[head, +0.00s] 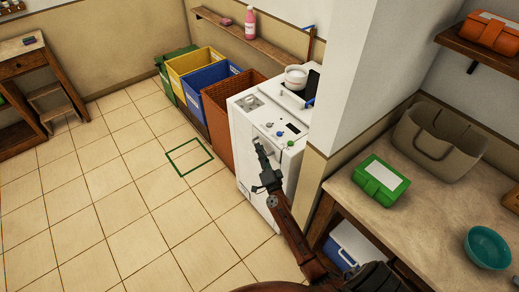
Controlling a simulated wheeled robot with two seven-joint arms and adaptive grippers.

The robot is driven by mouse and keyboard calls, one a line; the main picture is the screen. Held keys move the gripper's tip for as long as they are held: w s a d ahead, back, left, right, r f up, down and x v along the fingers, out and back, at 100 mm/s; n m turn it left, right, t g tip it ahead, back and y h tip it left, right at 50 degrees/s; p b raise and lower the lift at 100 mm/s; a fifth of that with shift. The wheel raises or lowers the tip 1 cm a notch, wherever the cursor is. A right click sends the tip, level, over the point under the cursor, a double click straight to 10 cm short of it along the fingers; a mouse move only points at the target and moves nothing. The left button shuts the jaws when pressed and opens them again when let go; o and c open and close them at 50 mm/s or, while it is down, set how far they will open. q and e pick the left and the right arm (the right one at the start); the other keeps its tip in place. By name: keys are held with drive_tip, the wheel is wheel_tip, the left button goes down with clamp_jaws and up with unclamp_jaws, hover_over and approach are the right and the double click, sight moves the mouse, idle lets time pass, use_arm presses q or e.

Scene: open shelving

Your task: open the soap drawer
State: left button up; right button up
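A white washing machine (243,140) stands right of the bins, with small knobs and a dark display (293,128) on its sloping panel. A small recessed feature (249,101) at the panel's left end may be the soap drawer; it is too small to tell whether it is shut. My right gripper (259,143) is raised in front of the machine, its fingers pointing up and just below the knobs. I cannot tell whether it touches the machine or how far its fingers are apart. It hides part of the machine's front. My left gripper is not in view.
A white bowl (296,74) sits on top of the machine. Brown (220,115), blue (209,77), yellow and green bins stand to its left. A wall corner (345,85) and a counter with a green box (379,181) are at right.

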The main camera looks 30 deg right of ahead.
drive_tip(key=shift+w+d+r, duration=0.1)
drive_tip(key=shift+w+d, duration=0.05)
drive_tip(key=shift+w, duration=0.3)
drive_tip(key=shift+c, duration=0.3)
clamp_jaws()
